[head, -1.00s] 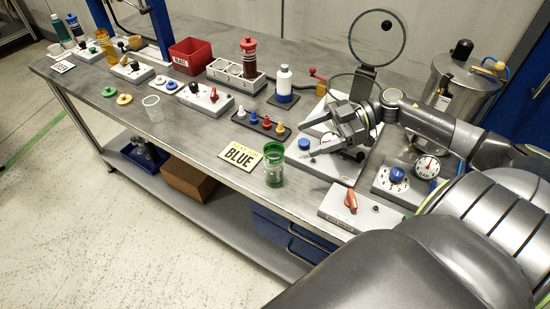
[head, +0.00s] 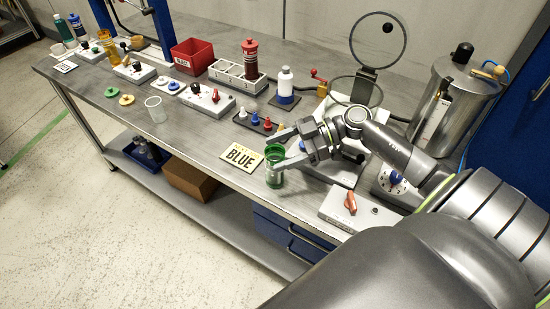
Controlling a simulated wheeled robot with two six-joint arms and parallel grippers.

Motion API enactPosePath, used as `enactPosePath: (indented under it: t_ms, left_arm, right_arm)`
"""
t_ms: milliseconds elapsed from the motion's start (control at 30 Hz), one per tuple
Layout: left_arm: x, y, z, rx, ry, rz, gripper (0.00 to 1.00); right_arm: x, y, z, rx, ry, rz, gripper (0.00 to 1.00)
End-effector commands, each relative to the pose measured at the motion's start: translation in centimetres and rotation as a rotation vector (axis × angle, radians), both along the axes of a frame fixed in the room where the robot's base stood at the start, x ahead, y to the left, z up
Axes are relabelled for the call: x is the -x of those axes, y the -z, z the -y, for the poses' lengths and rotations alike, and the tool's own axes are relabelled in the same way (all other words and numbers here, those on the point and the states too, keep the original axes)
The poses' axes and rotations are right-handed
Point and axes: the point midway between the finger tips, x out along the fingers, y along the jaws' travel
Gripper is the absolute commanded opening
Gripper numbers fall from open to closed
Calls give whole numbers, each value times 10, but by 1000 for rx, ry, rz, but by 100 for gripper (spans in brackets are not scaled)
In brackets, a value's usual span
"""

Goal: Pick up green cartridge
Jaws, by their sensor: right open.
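The green cartridge (head: 274,177) is a small clear green cylinder standing upright near the front edge of the bench, right of the BLUE sign. My right gripper (head: 277,151) is open at the cartridge's upper part, its fingers reaching in from the right. One finger passes behind or beside the top and the other comes across its front. I cannot tell whether either finger touches it. My left gripper is not in view.
The yellow BLUE sign (head: 241,157) lies just left of the cartridge. A dark tray (head: 262,127) with several coloured pegs is behind it. A box with an orange-red switch (head: 350,204) stands at the front right. A clear beaker (head: 155,109) stands farther left.

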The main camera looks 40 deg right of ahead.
Motion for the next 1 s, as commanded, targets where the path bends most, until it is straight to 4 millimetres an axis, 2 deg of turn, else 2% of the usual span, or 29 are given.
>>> enactPosePath:
  t_ms: [100,300,600,1000]
  left_arm:
    - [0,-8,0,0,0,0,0]
    - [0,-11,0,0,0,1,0]
    - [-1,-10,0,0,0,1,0]
    - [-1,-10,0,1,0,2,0]
  right_arm:
    - [-8,1,-13,-5,2,0,69]
    - [-13,9,-28,-2,0,0,69]
    - [-14,10,-29,0,0,-1,68]
    - [-13,10,-29,0,0,-1,16]
